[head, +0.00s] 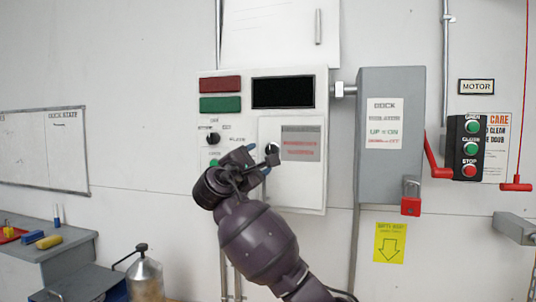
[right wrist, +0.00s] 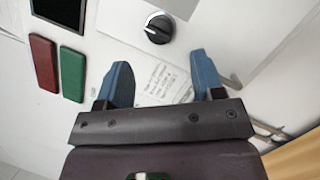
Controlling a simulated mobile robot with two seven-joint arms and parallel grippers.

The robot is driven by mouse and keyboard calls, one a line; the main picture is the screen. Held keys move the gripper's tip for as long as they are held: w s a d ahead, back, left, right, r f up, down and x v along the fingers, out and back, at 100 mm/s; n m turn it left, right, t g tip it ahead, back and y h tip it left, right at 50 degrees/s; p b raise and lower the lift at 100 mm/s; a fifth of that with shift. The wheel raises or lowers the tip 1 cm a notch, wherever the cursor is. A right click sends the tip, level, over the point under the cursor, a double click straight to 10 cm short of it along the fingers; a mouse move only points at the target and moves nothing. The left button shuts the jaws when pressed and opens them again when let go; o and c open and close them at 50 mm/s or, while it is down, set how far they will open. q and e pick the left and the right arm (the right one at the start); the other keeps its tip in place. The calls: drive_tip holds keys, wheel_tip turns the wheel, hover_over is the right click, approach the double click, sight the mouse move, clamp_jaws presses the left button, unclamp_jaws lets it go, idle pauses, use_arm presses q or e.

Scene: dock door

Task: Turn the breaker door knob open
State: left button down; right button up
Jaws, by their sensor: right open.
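The breaker door (head: 300,180) is a pale panel with a red-lettered grey label, set in the lower right of the white control box. Its round dark knob (head: 271,148) is near the door's left edge, and the black knob also shows in the right wrist view (right wrist: 159,30). My right gripper (head: 258,159) is in front of the box, just left of and below the knob. In the right wrist view its blue fingers (right wrist: 160,72) are apart and empty, with the knob beyond their tips. The door looks shut. My left gripper is out of view.
Left on the box are red (head: 220,85) and green (head: 220,104) plates and another black knob (head: 212,139). A dark display (head: 283,92) is above the door. A grey switch box (head: 388,180) with a red padlock (head: 410,206) stands close right.

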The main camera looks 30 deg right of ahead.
sight(268, 152)
drive_tip(key=x, duration=0.6)
drive_tip(key=shift+w+d+r, duration=0.1)
drive_tip(key=shift+w+d, duration=0.1)
drive_tip(key=shift+d, duration=0.1)
drive_tip(key=c, duration=0.9)
